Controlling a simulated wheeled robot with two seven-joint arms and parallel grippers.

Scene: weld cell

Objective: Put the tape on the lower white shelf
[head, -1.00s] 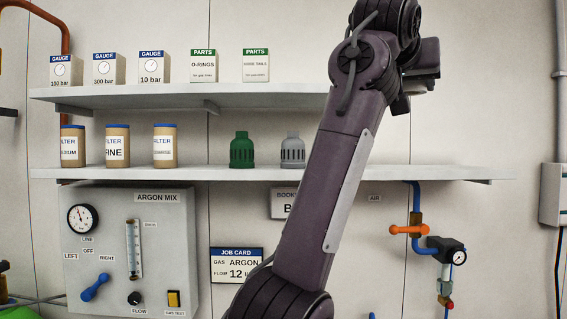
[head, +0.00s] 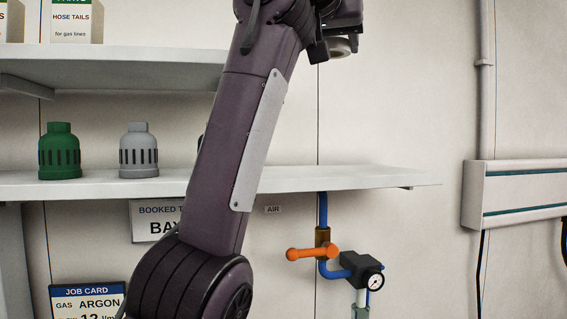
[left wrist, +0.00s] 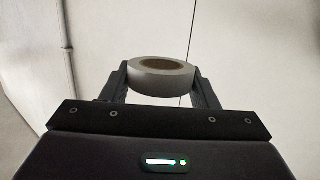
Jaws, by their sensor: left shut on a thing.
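The tape is a pale roll with a tan inner ring, seen in the left wrist view (left wrist: 160,82) between the two fingers of my left gripper (left wrist: 161,76), which is shut on it. In the head view the tape (head: 341,46) shows partly below my left gripper (head: 338,36), at the top of the picture. It is held well above the level of the lower white shelf (head: 345,179), over its right part. My arm hides part of this shelf. My right gripper is not in view.
A green cap (head: 59,153) and a grey cap (head: 138,152) stand on the lower shelf at the left. The upper shelf (head: 130,68) ends behind my arm. The lower shelf is bare right of my arm. A pipe with an orange valve handle (head: 312,252) is below.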

